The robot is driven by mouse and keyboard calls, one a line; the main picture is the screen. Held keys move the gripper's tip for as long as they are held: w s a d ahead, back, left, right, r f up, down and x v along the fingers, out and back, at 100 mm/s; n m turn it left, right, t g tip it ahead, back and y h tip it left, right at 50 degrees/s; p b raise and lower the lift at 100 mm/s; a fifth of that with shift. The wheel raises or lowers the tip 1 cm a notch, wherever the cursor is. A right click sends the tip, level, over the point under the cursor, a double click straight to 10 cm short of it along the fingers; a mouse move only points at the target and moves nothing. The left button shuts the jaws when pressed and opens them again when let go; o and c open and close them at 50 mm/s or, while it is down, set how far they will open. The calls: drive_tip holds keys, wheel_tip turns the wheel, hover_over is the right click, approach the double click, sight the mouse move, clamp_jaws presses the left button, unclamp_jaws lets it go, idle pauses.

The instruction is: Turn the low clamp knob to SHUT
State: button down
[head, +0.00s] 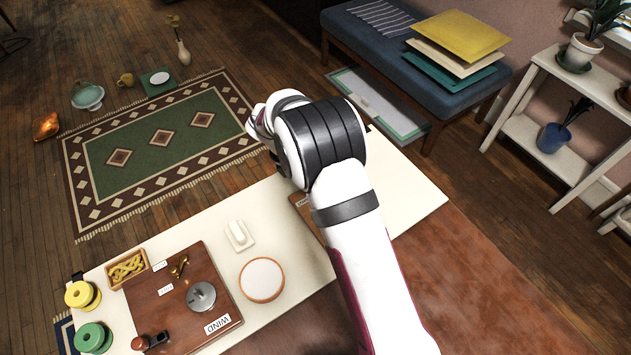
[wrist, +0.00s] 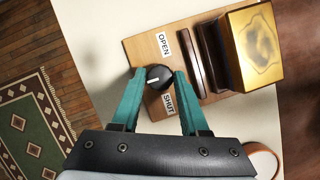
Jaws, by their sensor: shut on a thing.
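The low clamp knob (wrist: 159,78) is a small black dial with a pale pointer line, on a brown wooden board (wrist: 141,48). An OPEN label (wrist: 163,44) lies above it in the wrist view and a SHUT label (wrist: 169,103) lies below it. The pointer line slants towards the left, not clearly at either label. My gripper (wrist: 158,75) has its two teal fingers on either side of the knob, shut on it. In the head view my arm hides the knob and fingers; only an edge of the board (head: 304,209) shows.
Beside the knob on the board stand dark upright plates (wrist: 212,60) and a gold-faced block (wrist: 256,45). On the cream table (head: 405,190) are a round white-topped dish (head: 262,279), a white switch (head: 239,235) and a WIND board (head: 180,270).

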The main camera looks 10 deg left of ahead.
drive_tip(key=m+g, duration=0.2)
drive_tip(key=m, duration=0.3)
drive_tip(key=shift+w, duration=0.15)
drive_tip(key=m, duration=0.2)
drive_tip(key=m+g, duration=0.1)
drive_tip(key=m, duration=0.1)
drive_tip(key=shift+w+m+g, duration=0.1)
drive_tip(key=shift+m+g, duration=0.2)
drive_tip(key=m+g+y, duration=0.1)
drive_tip(key=m, duration=0.3)
drive_tip(key=shift+w+d, duration=0.1)
drive_tip(key=shift+d, duration=0.05)
drive_tip(key=shift+m+g+y, duration=0.6)
drive_tip(key=shift+m, duration=1.5)
drive_tip(key=shift+c, duration=2.1)
unclamp_jaws()
drive_tip(key=shift+w+r, duration=0.1)
